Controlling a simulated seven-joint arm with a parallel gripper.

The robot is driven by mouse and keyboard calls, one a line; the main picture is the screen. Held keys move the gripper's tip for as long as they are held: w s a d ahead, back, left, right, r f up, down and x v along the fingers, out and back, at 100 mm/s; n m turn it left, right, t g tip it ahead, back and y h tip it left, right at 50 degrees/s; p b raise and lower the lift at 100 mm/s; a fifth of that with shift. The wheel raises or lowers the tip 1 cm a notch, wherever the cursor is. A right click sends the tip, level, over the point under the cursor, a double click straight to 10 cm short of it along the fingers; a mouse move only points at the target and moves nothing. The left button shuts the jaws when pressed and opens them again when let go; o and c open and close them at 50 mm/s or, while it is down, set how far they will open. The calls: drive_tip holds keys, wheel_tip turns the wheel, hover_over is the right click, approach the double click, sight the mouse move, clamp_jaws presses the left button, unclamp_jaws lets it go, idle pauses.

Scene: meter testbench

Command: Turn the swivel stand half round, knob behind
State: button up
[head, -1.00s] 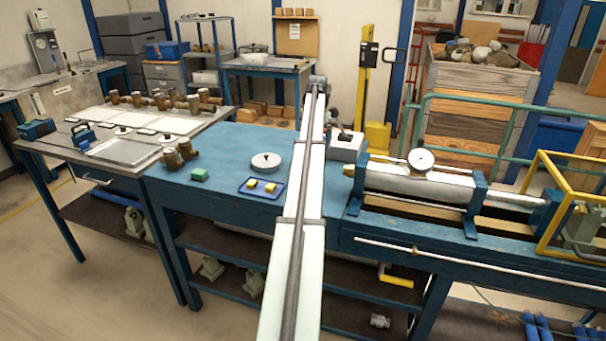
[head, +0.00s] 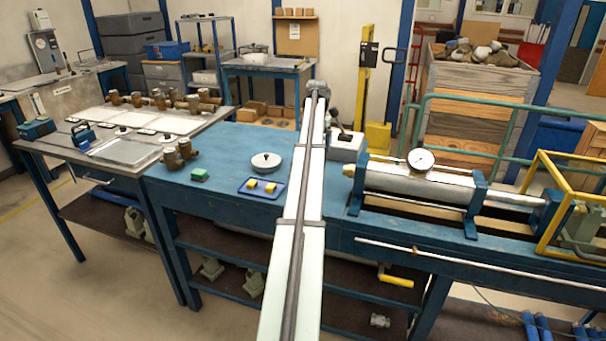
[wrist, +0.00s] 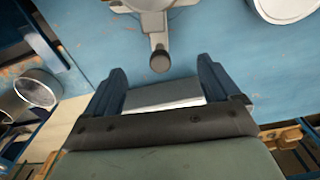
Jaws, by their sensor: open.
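The swivel stand (wrist: 151,18) shows in the wrist view at the top centre, cut off by the picture's edge. It is a grey metal piece with an arm ending in a dark round knob (wrist: 160,61). The knob points towards my gripper (wrist: 160,82), which is open, its two dark blue fingers apart. The knob is just beyond the fingertips, roughly midway between them, and nothing is gripped. In the head view I cannot make out the stand; my arm covers part of the bench. My gripper is at the arm's far end there, its fingers not clear.
A pale box with a lever (head: 346,148) and a steel cylinder with a gauge (head: 420,161) are right of my arm.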

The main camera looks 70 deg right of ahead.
drive_tip(key=shift+f, duration=0.9)
drive_tip(key=shift+c, duration=0.3)
drive_tip(key=c, duration=0.4)
